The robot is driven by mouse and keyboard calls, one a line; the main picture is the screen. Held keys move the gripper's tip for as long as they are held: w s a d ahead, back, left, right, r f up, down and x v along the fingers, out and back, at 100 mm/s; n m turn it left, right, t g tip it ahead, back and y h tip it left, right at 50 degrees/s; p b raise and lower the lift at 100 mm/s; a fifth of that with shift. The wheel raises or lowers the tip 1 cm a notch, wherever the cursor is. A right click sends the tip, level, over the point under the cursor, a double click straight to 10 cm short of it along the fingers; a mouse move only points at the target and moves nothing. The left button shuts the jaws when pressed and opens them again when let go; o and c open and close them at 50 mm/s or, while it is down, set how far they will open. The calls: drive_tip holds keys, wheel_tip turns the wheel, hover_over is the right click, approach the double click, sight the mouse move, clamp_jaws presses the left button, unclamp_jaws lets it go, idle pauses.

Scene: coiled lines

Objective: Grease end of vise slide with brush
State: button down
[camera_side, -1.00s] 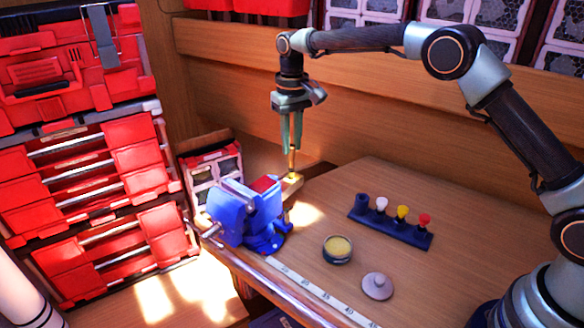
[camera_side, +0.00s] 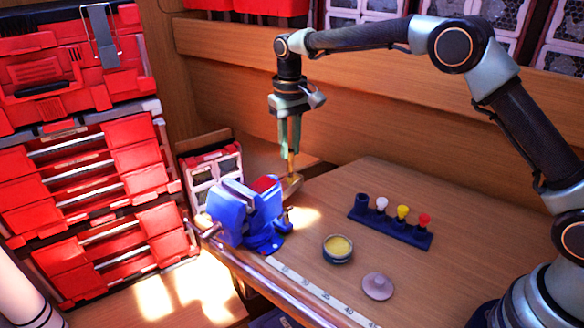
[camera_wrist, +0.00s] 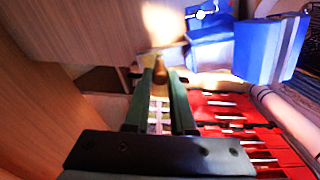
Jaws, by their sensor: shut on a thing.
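The blue vise (camera_side: 245,212) is fixed at the table's left corner, and it shows at upper right in the wrist view (camera_wrist: 268,48). Its slide end (camera_side: 292,187) sticks out behind it as a small tan-brown bar. My gripper (camera_side: 290,148) points down above the slide end and is shut on the brush (camera_side: 291,165). The brush handle (camera_wrist: 159,70) also shows between the fingers in the wrist view. The brush tip is at or just over the slide end; I cannot tell whether they touch. The open grease tin (camera_side: 338,249) holds yellow grease.
The tin's lid (camera_side: 377,286) lies beside it. A dark blue rack (camera_side: 390,229) holds white, yellow and red-topped pieces, with an empty-looking socket at left. A ruler strip (camera_side: 312,289) runs along the front edge.

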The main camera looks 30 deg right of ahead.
drive_tip(key=shift+r, duration=0.1)
drive_tip(key=shift+r, duration=3.45)
drive_tip(key=s+d, duration=0.5)
drive_tip(key=s, duration=0.3)
drive_tip(key=s+d, duration=0.5)
drive_tip(key=s, duration=0.3)
drive_tip(key=shift+s+r, duration=0.2)
drive_tip(key=shift+s, duration=0.2)
